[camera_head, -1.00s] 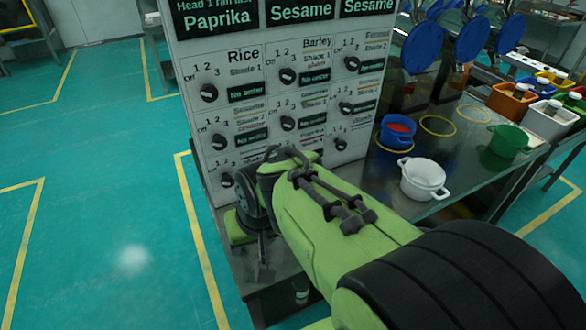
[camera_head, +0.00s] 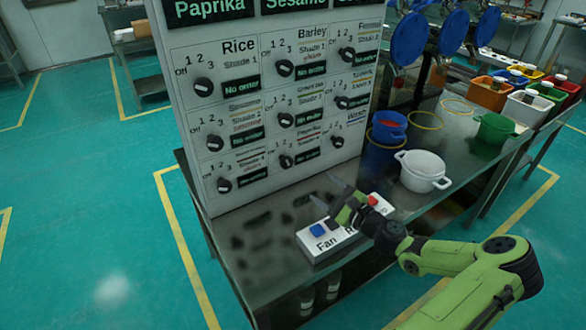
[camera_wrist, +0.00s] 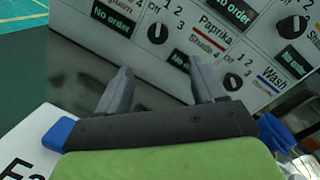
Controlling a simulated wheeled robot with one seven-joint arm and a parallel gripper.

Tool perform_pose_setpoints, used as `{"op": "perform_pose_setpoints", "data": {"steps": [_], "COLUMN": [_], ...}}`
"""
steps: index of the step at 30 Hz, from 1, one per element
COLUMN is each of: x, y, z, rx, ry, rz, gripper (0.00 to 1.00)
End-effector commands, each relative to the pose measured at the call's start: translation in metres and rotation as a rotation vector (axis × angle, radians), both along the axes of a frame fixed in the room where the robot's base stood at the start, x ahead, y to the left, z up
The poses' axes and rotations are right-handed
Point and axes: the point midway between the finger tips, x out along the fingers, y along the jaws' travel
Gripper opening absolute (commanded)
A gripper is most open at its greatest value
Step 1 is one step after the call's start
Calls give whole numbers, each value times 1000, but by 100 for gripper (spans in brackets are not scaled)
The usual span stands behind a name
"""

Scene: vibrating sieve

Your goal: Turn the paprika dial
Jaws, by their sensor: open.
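The paprika dial (camera_head: 286,161) is a black round knob in the bottom row, middle column, of the upright white panel (camera_head: 208,60). The wrist view shows the paprika dial (camera_wrist: 157,33) left of its "Paprika" label, with Off, 1, 2 and 3 around it. My gripper (camera_head: 328,193) is open and empty, in front of and below the panel's lower part, apart from the dial. In the wrist view the two fingers of my gripper (camera_wrist: 160,72) point toward the panel, with the dial beyond them and the wash dial (camera_wrist: 232,82) at right.
A white button box (camera_head: 322,243) with a blue and a red button lies below my gripper on the dark table (camera_head: 268,270). A white pot (camera_head: 422,172) and a blue pot (camera_head: 388,127) stand right of the panel. Other dials surround the paprika dial.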

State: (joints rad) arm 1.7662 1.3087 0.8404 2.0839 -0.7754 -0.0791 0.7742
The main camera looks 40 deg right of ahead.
Motion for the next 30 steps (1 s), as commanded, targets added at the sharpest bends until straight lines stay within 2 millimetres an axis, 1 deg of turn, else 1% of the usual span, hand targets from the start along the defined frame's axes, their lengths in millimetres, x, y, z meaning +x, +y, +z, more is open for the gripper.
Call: {"op": "perform_pose_setpoints", "data": {"steps": [1, 9, 12, 15, 18, 20, 27, 28, 30], "x": [12, 80, 105, 124, 136, 139, 141, 141, 141], "y": [3, 11, 13, 15, 16, 16, 16, 16, 16], "z": [-1, -2, -3, -2, -2, -1, -1, -1, -1], "rx": [-2, -4, -5, -4, -3, -3, -3, -3, -3], "ry": [-1, 0, 2, 2, 3, 3, 4, 4, 4], "rz": [5, 7, 6, 6, 5, 4, 5, 5, 5], "gripper": [68, 68, 68, 68, 68, 68, 68, 67, 56]}}
